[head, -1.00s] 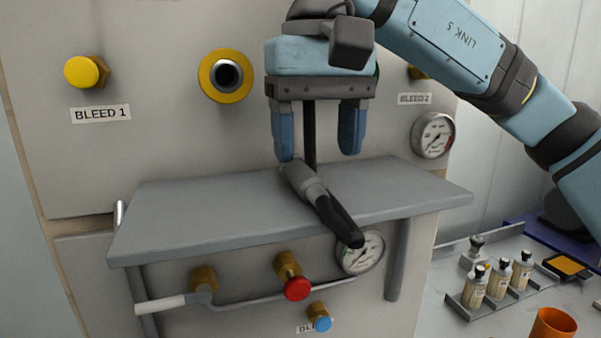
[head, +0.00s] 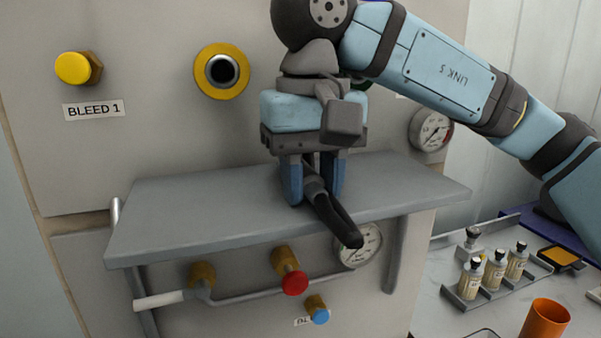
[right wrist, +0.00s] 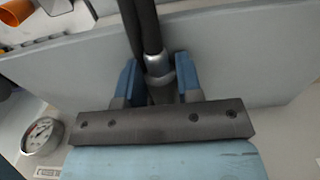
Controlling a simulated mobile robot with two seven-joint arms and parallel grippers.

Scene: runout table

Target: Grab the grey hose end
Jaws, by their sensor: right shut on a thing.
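The grey hose end (head: 314,190) lies on the grey shelf (head: 200,215), with its black hose (head: 337,222) running over the shelf's front edge. My right gripper (head: 312,198) points down at the shelf and is shut on the hose end, with a blue finger on each side. The right wrist view shows the grey hose end with its silver collar (right wrist: 157,64) between the blue fingers (right wrist: 157,82). The palm and fingers hide part of the hose end. My left gripper is not in view.
A yellow-ringed socket (head: 221,71) and a yellow bleed knob (head: 73,68) are on the panel behind. Red (head: 294,283) and blue (head: 320,316) knobs sit below the shelf. Small bottles (head: 495,268) and an orange cup (head: 545,322) stand at lower right. The shelf's left part is clear.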

